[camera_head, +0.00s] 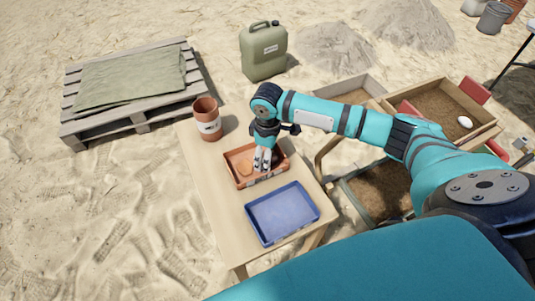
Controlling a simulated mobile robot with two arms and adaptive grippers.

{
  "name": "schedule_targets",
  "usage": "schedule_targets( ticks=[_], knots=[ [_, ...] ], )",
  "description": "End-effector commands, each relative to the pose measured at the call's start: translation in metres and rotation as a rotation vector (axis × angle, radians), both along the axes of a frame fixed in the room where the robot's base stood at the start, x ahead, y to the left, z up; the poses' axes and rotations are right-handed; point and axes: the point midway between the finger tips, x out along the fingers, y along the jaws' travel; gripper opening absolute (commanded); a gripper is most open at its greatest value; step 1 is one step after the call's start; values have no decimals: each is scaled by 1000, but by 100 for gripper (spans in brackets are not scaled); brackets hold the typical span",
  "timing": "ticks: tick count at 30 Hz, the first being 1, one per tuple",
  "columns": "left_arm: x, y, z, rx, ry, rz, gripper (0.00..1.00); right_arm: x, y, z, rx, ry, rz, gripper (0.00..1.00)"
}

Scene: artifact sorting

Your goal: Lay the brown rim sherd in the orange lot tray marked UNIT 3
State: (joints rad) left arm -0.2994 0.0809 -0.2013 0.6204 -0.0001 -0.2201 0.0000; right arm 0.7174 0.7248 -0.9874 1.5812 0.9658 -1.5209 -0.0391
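The orange lot tray (234,155) sits on the light wooden table, and its front marking is too small to read. My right gripper (262,163) comes in from the right and points down into this tray. Its pale fingers are low over the tray floor; how far apart they are is unclear. A brown-orange piece (245,168) lies in the tray just left of the fingers. I cannot tell whether it is the rim sherd or another sherd, nor whether anything is between the fingers. My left gripper is out of view.
An empty blue tray (308,191) is in front of the orange tray. A brown pot with a white label (207,121) stands behind it. Wooden sand boxes (437,102) with a white oval object (465,122) are at the right. A green jerrycan (263,53) stands behind.

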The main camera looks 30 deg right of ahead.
Motion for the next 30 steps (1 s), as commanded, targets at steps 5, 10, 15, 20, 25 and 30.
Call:
schedule_targets(
  ticks=[5,10,15,20,25,30],
  knots=[
    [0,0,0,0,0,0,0,1,0,24,2,-5,0,71],
    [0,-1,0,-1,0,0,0,1,0,61,1,-6,1,71],
    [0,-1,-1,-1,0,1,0,1,0,95,1,-3,0,71],
    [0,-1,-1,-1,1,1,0,0,1,114,1,-1,0,71],
    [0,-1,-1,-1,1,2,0,0,0,121,1,-1,-1,71],
    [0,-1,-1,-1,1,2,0,0,0,121,1,-1,-1,71]
  ],
)
